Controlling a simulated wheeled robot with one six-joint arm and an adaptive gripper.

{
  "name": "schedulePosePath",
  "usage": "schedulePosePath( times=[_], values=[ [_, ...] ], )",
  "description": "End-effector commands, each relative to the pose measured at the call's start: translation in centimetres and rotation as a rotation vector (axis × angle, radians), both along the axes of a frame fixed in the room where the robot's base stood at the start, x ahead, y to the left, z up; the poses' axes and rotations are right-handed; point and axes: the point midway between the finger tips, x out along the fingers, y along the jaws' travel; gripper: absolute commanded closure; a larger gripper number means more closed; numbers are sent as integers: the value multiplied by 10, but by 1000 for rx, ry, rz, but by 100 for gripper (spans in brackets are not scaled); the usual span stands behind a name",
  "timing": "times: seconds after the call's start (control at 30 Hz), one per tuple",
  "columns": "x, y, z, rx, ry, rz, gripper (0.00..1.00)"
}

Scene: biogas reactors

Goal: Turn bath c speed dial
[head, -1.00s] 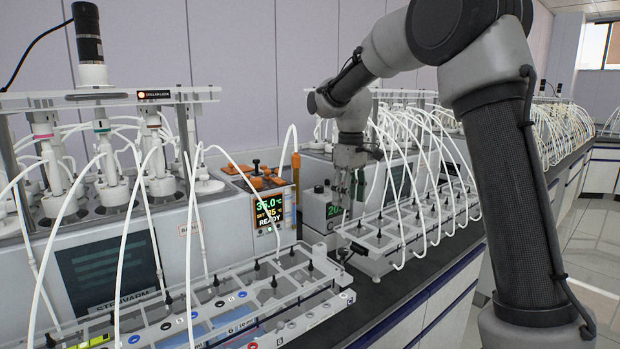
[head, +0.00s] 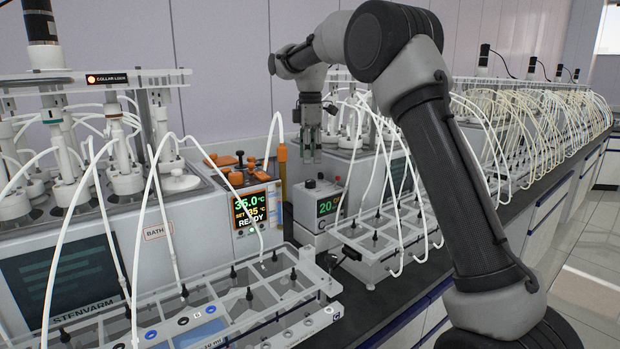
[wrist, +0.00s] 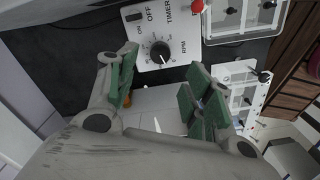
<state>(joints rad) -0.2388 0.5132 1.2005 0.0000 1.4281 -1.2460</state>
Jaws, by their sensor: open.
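The speed dial (wrist: 160,53) is a round black knob with a pale pointer on a light panel in the wrist view, with a scale marked RPM around it. The panel belongs to the small grey control box (head: 309,211) with a green display, right of the bath in the head view. My gripper (head: 312,157) hangs pointing down above this box, open and empty. In the wrist view my gripper (wrist: 160,85) has its green-padded fingers spread apart, with the dial beyond them and not touched.
A red button (wrist: 197,6) and OFF and TIMER markings sit by the dial. An orange upright post (head: 282,172) stands left of the box. White tubes arch over the clear racks (head: 372,238) at the right. A bath display (head: 250,209) reads 35.0 °C, READY.

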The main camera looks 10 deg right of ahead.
Motion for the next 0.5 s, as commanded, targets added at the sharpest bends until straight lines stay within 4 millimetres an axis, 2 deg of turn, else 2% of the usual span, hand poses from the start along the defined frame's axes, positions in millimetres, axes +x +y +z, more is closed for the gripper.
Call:
schedulePosePath(
  times=[0.5],
  values=[
    [0,0,-71,-1,2,8,49]
  ],
)
